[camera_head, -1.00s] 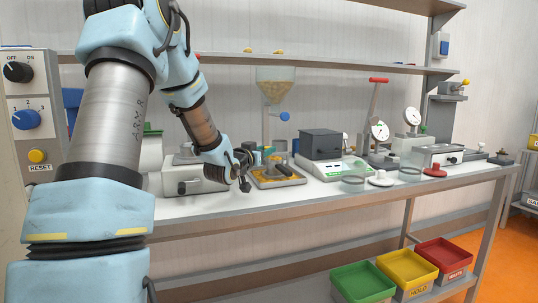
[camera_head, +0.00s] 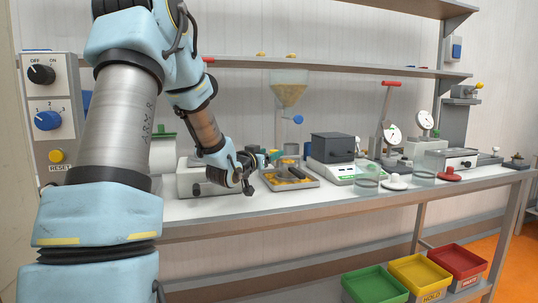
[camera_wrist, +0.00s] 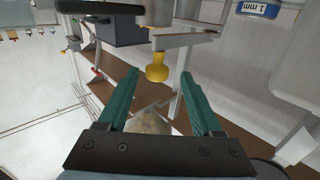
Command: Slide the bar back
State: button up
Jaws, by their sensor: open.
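My gripper (camera_wrist: 162,98) has two green fingers spread apart with nothing gripped between them. In the wrist view a yellow knob (camera_wrist: 157,68) on a grey bar-like part (camera_wrist: 187,38) lies just ahead of the fingers and looks clear of them. Which part is the task's bar is not certain. In the head view my gripper (camera_head: 268,156) is small and partly hidden by my wrist, close to the left of a shallow tray (camera_head: 308,185). A dark bar-like piece (camera_head: 298,173) lies over the tray's yellowish contents.
A hopper of pale grains (camera_head: 289,92) hangs above the tray. Dial gauges (camera_head: 393,134) stand farther right. A blue "1 mm" label (camera_wrist: 260,9) shows in the wrist view.

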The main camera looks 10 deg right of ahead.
jog(key=b+v, duration=0.1)
jog(key=v, duration=0.9)
jog(key=shift+s+a+b, duration=0.25)
jog(key=shift+s+b, duration=0.1)
jog(key=shift+b, duration=0.05)
